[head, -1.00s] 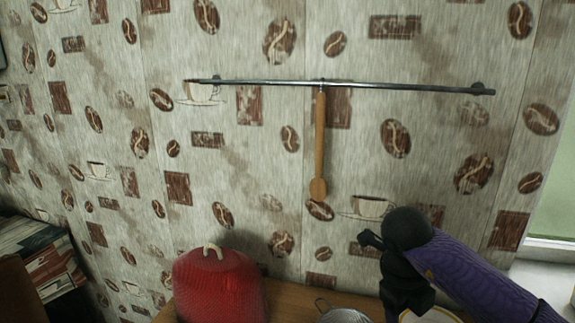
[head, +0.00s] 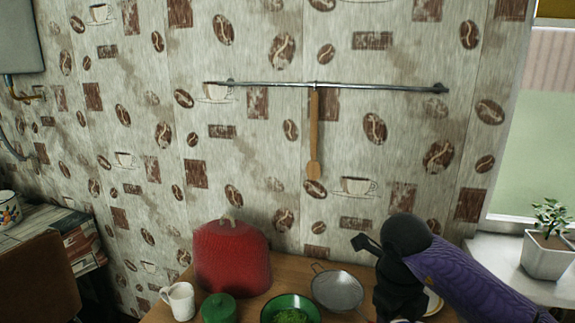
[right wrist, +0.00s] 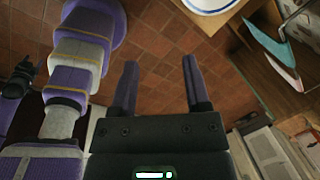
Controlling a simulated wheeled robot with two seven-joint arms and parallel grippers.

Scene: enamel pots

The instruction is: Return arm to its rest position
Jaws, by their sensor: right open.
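My right arm (head: 470,280) comes in from the lower right in the head view, purple with a black joint, bent over the right part of the table. In the right wrist view my right gripper (right wrist: 160,62) is open and empty. Its two dark purple fingers stand apart over the brown tiled floor, with nothing between them. My left arm does not show in the head view. A black shape at the left edge of the right wrist view may be my left gripper, but its jaws cannot be made out.
The wooden table (head: 262,292) holds a red cover (head: 232,258), white mug (head: 178,301), green pot (head: 218,308), green bowl (head: 311,303) and strainer (head: 338,289). A wooden spoon (head: 314,135) hangs from a wall rail (head: 385,86). A potted plant (head: 547,255) stands at right.

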